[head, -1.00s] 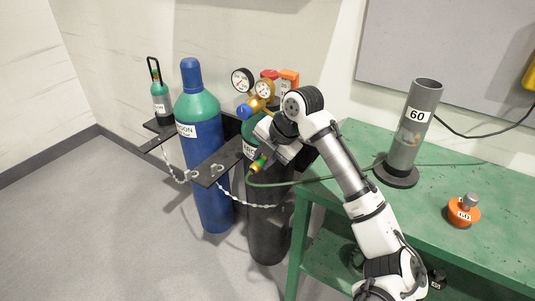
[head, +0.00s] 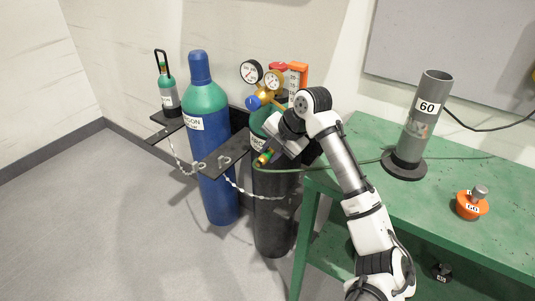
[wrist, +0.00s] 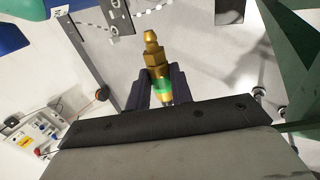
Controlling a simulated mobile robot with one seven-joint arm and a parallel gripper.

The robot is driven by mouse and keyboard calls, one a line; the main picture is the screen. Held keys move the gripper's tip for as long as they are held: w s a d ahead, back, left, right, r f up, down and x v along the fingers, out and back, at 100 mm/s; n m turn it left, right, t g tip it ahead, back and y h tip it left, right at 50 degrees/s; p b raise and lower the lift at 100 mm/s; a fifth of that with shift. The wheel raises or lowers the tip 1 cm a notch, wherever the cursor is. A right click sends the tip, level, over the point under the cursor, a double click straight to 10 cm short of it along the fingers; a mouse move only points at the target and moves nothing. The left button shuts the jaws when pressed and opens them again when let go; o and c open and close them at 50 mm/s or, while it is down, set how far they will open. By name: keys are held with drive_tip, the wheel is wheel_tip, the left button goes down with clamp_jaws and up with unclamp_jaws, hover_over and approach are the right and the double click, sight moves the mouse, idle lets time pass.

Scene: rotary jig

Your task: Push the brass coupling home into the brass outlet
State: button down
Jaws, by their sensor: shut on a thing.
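The brass coupling (wrist: 153,58) stands between my gripper's dark fingers in the wrist view, with a green band near its base. In the head view the coupling (head: 264,158) shows small at the end of the green hose (head: 330,167), beside the upper part of the dark cylinder. My gripper (wrist: 158,88) is shut on the coupling. The brass regulator (head: 273,85) with two round gauges sits on top of the dark cylinder (head: 272,215), above my gripper. I cannot make out the brass outlet; my arm covers part of that area. No contact between coupling and outlet is visible.
A blue argon cylinder (head: 214,170) stands to the left, with black brackets (head: 222,155) and chains close by. A green bench (head: 450,215) to the right carries a grey tube marked 60 (head: 427,110) and an orange weight (head: 471,205).

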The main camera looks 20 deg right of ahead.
drive_tip(key=shift+w+d, duration=1.15)
drive_tip(key=shift+d, duration=0.25)
drive_tip(key=shift+w+d+p, duration=0.6)
drive_tip(key=shift+w+d, duration=0.45)
drive_tip(key=shift+d, duration=0.3)
idle(1.0)
drive_tip(key=c, duration=1.2)
unclamp_jaws()
drive_tip(key=shift+d, duration=0.1)
drive_tip(key=shift+o, duration=0.2)
drive_tip(key=b+v, duration=0.2)
drive_tip(key=v, duration=1.2)
drive_tip(key=shift+w+f, duration=0.1)
